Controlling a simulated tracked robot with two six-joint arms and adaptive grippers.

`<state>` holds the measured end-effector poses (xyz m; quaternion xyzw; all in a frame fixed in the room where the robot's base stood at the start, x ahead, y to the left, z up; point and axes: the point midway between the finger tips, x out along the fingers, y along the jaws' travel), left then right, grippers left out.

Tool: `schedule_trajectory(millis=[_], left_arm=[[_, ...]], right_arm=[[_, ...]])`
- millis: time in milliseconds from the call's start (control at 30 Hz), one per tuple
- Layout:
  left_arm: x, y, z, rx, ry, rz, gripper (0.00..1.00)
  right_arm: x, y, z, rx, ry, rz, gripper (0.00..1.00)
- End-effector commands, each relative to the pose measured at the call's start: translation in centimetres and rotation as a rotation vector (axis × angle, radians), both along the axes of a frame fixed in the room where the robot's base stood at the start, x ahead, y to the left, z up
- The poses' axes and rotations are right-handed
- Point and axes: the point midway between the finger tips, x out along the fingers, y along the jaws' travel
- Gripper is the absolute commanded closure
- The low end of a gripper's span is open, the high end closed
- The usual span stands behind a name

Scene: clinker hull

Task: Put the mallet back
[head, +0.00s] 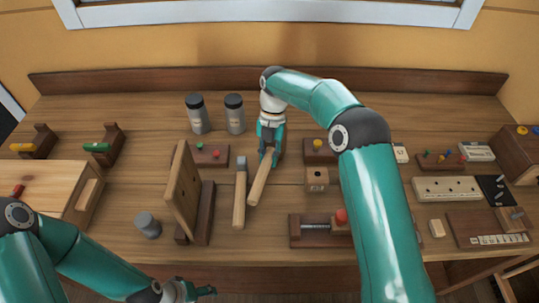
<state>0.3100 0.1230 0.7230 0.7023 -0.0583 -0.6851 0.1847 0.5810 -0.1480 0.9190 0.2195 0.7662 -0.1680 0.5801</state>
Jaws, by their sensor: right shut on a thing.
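My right gripper (268,147) is shut on a pale wooden piece that I take to be the mallet (260,182). The piece slants down and left from the jaws. The jaws hide its upper end, and I cannot make out a separate mallet head. Close to its left lies another wooden-handled tool (239,205) with a grey end. I cannot tell whether the held piece touches the table. My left gripper (205,291) is low at the bottom edge, away from these, and its jaws are too unclear to read.
An upright wooden board (183,185) stands left of the tools. Two dark-lidded jars (198,115) (234,114) stand behind. A small wooden block (317,179) and a vise-like piece with a red knob (310,230) are to the right. A grey cylinder (148,225) stands front left.

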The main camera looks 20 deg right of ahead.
Motion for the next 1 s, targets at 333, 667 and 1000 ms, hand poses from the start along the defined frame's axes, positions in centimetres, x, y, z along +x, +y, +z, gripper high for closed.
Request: schedule_trajectory(millis=[333, 667, 1000], left_arm=[[0.00, 0.00, -0.03, 0.000, 0.000, 0.000, 0.38], [0.00, 0.00, -0.40, 0.000, 0.000, 0.000, 0.38], [0.00, 0.00, -0.38, 0.000, 0.000, 0.000, 0.38]], right_arm=[[0.04, 0.04, -0.02, 0.000, -0.001, 0.000, 1.00], [0.05, 0.05, -0.69, 0.001, -0.002, 0.001, 1.00], [0.04, 0.06, -0.71, 0.001, -0.002, 0.001, 0.48]])
